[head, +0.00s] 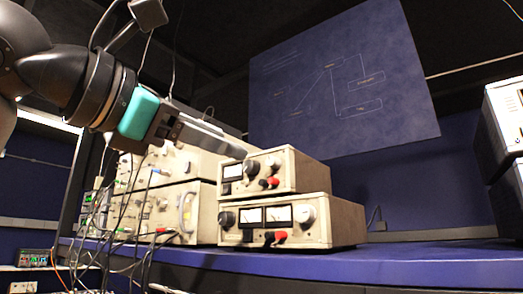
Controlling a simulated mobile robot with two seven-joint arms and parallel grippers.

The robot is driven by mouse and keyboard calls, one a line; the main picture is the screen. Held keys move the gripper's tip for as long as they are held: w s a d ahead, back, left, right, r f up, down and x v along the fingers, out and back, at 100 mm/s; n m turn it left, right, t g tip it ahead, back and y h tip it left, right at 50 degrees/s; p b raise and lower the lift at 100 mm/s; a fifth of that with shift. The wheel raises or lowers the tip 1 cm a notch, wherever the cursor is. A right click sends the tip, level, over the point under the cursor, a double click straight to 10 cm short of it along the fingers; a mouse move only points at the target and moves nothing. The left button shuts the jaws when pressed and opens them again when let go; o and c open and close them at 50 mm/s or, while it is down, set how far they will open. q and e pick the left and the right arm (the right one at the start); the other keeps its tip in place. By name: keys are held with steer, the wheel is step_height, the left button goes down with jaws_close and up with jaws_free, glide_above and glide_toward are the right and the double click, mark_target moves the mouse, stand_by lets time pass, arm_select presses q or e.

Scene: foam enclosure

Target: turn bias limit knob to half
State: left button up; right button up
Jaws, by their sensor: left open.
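My left gripper (243,157) reaches in from the upper left. It is open, seen nearly edge-on, with its tips close to the upper beige instrument (306,176). That instrument has a small meter, a dark knob (252,167) just below the fingertips, another knob, and red and black terminals. Whether the fingers touch a knob I cannot tell. The lower beige instrument (345,222) has two meters, a knob at the left (225,218) and a knob at the right (307,214). The labels are too small to read, so I cannot tell which is the bias limit knob. My right gripper is not in view.
The two instruments are stacked on a blue shelf (420,265). Larger beige units (190,205) with dangling cables stand to the left. A blue diagram board (345,85) hangs behind. Another device (505,115) stands at the far right. The shelf between is clear.

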mark_target(269, 161)
arm_select(q)
steer(key=p+x, duration=0.2)
steer(key=x, duration=0.7)
steer(key=shift+w+d, duration=0.15)
steer(key=shift+w, duration=0.05)
steer(key=shift+c, duration=0.3)
jaws_close()
